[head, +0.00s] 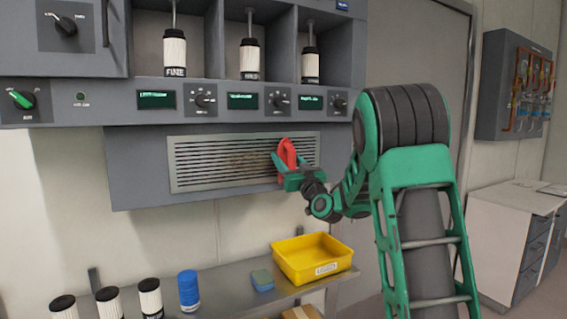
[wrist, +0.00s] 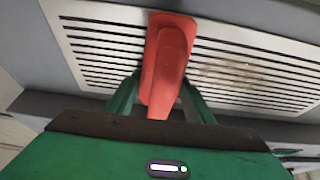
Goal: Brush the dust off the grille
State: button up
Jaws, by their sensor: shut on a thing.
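The grille (head: 215,165) is a pale metal panel with dark horizontal slots, set in the grey cabinet front below the control strip. A brownish dust patch (wrist: 228,73) shows on its slats, right of the brush in the wrist view. My gripper (head: 283,170) is shut on a red brush (head: 288,152) and holds it in front of the grille's right part in the head view. The red brush (wrist: 168,62) stands between my fingers in the wrist view. Its bristles are hidden, and I cannot tell whether it touches the grille.
Below is a grey shelf (head: 222,293) with a yellow tray (head: 312,280), a blue-green sponge (head: 262,280), a blue bottle (head: 188,291) and several white, black-capped canisters (head: 151,298). Knobs (head: 204,98) and displays line the strip just above the grille.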

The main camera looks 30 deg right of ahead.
jog(key=shift+a+r, duration=0.1)
jog(key=shift+a, duration=3.3)
send_near(223, 148)
jog(key=shift+w+a, duration=0.2)
jog(key=shift+w, duration=2.6)
jog(key=shift+r, duration=1)
jog(key=shift+d, duration=10.5)
